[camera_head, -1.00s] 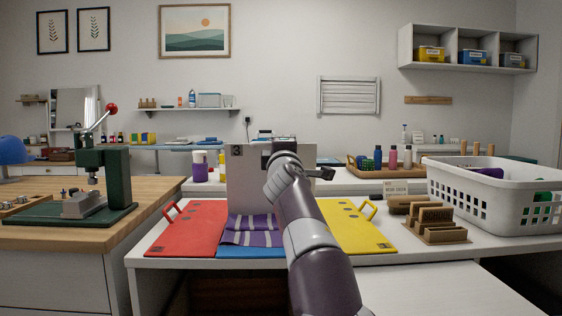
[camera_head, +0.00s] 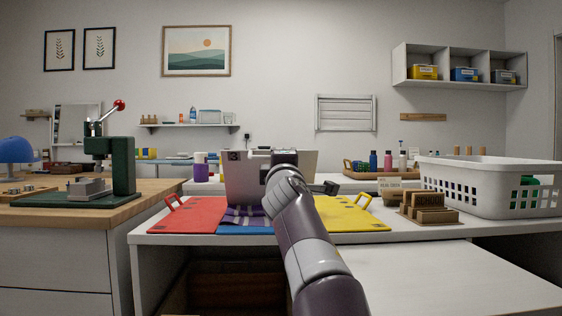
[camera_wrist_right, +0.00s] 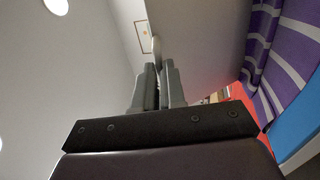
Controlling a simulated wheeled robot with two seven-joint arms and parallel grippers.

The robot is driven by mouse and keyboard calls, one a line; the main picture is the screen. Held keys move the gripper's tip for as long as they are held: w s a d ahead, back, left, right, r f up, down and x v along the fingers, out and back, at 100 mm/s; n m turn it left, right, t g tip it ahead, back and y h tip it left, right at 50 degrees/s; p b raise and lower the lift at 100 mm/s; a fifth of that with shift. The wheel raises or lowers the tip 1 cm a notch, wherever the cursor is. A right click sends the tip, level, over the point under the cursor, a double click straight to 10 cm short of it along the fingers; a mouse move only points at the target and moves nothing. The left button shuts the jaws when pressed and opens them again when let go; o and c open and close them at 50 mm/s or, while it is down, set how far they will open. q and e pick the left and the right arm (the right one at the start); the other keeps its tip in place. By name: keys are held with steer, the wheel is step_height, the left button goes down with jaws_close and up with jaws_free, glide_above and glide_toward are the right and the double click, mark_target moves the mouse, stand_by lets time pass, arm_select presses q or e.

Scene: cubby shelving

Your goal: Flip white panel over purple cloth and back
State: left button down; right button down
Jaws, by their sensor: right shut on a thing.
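The white panel (camera_head: 241,181) stands up behind the purple cloth in the head view, its top edge leaning a little toward me. Its middle is hidden by my right arm. My right gripper (camera_head: 287,157) is at the panel's upper part. In the right wrist view the fingers (camera_wrist_right: 158,85) are closed together at the edge of the panel (camera_wrist_right: 200,45); the gripped part is hidden between them. My left gripper is out of view.
A red board (camera_head: 190,215) lies left of the cloth and a yellow board (camera_head: 350,215) right of it. A green press (camera_head: 122,175) stands on the left bench.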

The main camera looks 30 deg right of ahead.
steer(key=shift+w+d+f, duration=0.15)
steer(key=shift+w+f, duration=0.05)
steer(key=shift+f, duration=0.3)
steer(key=shift+w+d+f, duration=0.15)
steer(key=shift+w+f, duration=0.05)
steer(key=shift+f, duration=0.25)
steer(key=c, duration=1.6)
jaws_free()
steer(key=o, duration=0.4)
steer(key=shift+w+d+f+g, duration=0.15)
steer(key=shift+w+g, duration=0.05)
steer(key=shift+g, duration=0.1)
steer(key=b+v, duration=0.1)
steer(key=v, duration=0.3)
steer(key=b+v, duration=0.2)
steer(key=v, duration=0.2)
steer(key=b+v, duration=0.1)
steer(key=v, duration=0.4)
steer(key=shift+s+r+b, duration=0.1)
steer(key=shift+r+b, duration=0.3)
